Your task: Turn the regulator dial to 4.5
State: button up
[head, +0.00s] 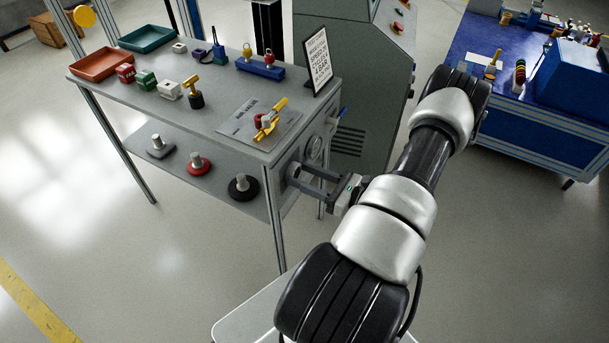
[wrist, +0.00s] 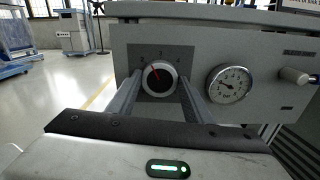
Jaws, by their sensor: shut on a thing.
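The regulator dial (wrist: 159,77) is a round dark knob with a pale rim and a red pointer, on a dark plate in the grey side panel.
A pale knob or handle (wrist: 294,76) sticks out right of the gauge. The grey table (head: 215,120) holds trays, blocks, a yellow-handled valve (head: 268,122) and a sign (head: 318,58). Weights lie on the lower shelf. A grey cabinet stands behind; a blue bench stands at the right.

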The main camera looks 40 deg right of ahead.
jog(key=m, duration=0.4)
jog(key=shift+m+p, duration=0.3)
jog(key=shift+p, duration=0.05)
jog(key=m, duration=0.4)
jog(key=shift+d+m+p, duration=0.1)
jog(key=shift+m+p, duration=0.2)
jog(key=shift+p, duration=0.05)
jog(key=m, duration=0.4)
jog(key=shift+m, duration=0.3)
jog(key=m+p, duration=0.1)
jog(key=m, duration=0.3)
jog(key=shift+f+m, duration=0.15)
jog(key=shift+m, duration=0.25)
jog(key=o, duration=1)
jog(key=shift+o, duration=0.2)
jog(key=v, duration=1.7)
jog(key=shift+s+p, duration=0.25)
jog(key=shift+p, duration=0.2)
